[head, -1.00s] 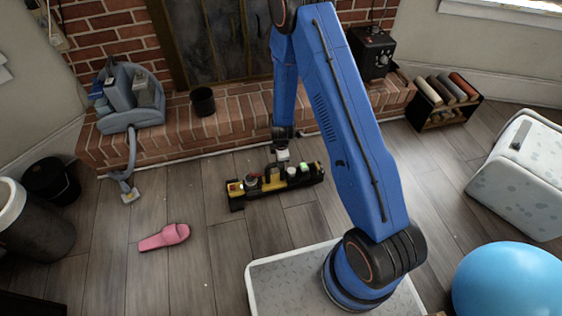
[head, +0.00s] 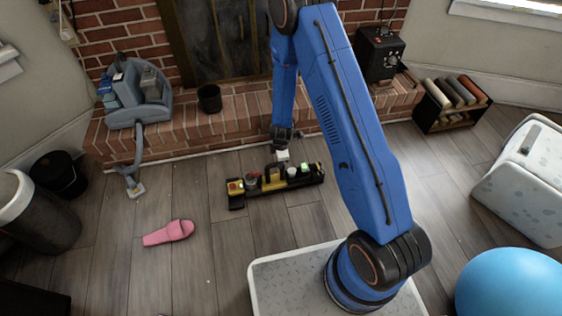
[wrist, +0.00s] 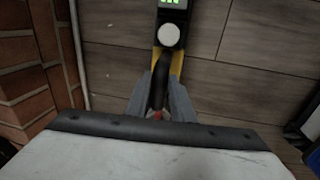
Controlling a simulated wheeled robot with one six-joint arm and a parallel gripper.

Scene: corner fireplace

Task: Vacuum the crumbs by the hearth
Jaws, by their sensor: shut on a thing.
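A blue-grey machine (head: 152,117) that looks like the vacuum stands on the left end of the brick hearth. Its hose (head: 137,150) hangs down to a pale nozzle (head: 135,190) on the floor. My gripper (head: 277,171) is low over the floor in front of the hearth, shut on the dark handle of a black-and-yellow control box (head: 238,198). In the wrist view, the gripper (wrist: 160,103) has its fingers around this handle; a white knob and green lit display show beyond. Crumbs cannot be made out clearly; only tiny pale specks show on the floor.
The brick hearth (head: 240,119) bounds the back. A pink slipper (head: 168,233) lies on the left floor, near a black bucket (head: 60,176) and bin (head: 40,215). A rack (head: 452,103), white case (head: 525,178) and blue ball (head: 512,283) stand right. Bare floor lies around the slipper.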

